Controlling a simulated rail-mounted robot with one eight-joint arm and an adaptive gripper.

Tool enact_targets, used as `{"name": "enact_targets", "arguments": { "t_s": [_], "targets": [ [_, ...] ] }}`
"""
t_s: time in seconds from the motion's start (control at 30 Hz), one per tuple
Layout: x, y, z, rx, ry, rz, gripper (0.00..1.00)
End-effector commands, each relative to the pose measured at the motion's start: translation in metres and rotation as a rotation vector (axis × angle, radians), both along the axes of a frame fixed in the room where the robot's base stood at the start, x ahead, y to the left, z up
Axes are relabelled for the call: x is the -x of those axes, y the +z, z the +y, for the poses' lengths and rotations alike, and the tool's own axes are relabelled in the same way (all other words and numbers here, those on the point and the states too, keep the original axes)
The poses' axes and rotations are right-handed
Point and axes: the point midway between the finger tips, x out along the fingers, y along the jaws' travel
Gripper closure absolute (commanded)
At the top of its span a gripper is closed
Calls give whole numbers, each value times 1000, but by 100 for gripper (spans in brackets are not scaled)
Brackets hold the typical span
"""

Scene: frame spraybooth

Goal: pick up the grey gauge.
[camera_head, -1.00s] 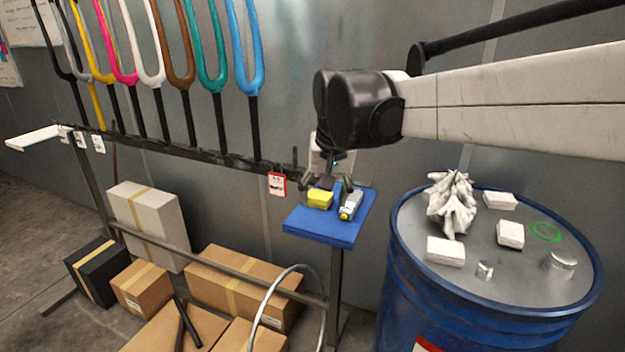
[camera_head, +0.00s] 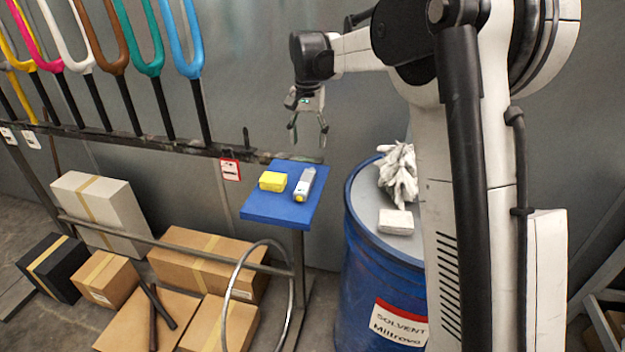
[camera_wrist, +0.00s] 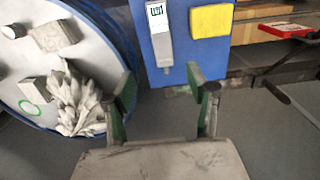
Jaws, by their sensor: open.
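The grey gauge (camera_head: 304,184) lies on a small blue shelf (camera_head: 279,214), with its yellow end toward the front edge. It also shows in the wrist view (camera_wrist: 159,30), with a small display on its face. A yellow block (camera_head: 272,181) lies just to its left on the shelf. My gripper (camera_head: 308,142) is open and empty, above and behind the shelf's back right corner. In the wrist view the spread fingers (camera_wrist: 166,88) are apart from the gauge, which lies beyond them.
A blue solvent drum (camera_head: 362,250) with white rags (camera_head: 398,170) and white blocks stands right of the shelf. A rack rail (camera_head: 140,138) with coloured forks runs to the left. Cardboard boxes (camera_head: 180,262) and a hose (camera_head: 288,285) are below.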

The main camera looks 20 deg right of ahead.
Motion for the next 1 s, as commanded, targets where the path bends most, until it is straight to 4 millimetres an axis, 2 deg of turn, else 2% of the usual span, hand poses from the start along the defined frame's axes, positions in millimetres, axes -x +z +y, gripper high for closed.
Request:
{"name": "enact_targets", "arguments": {
  "t_s": [0.4,0.77,1.0],
  "targets": [
    [0,-67,1,0,0,0,48],
    [1,-94,3,0,1,0,48],
    [4,-126,8,0,1,0,48]
  ]
}}
